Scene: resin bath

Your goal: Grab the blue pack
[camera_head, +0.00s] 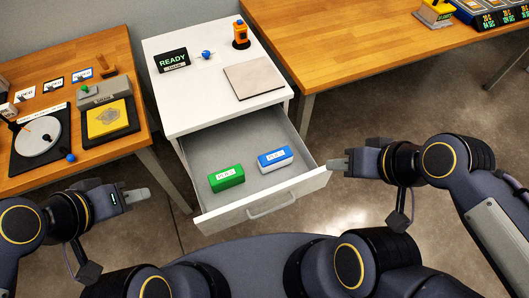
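A blue pack (275,160) with a white label lies in the open drawer (230,141), on the right side of it. A green pack (226,179) with a white label lies to its left in the same drawer. My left gripper (140,195) is left of the drawer, apart from it and empty. My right gripper (338,164) is at the drawer's right front corner, to the right of the blue pack and apart from it, and holds nothing visible. The finger gap of each gripper is too small to make out.
A wooden bench (90,165) with equipment stands left. Another wooden table (350,40) stands at the back right. The drawer's walls surround the packs.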

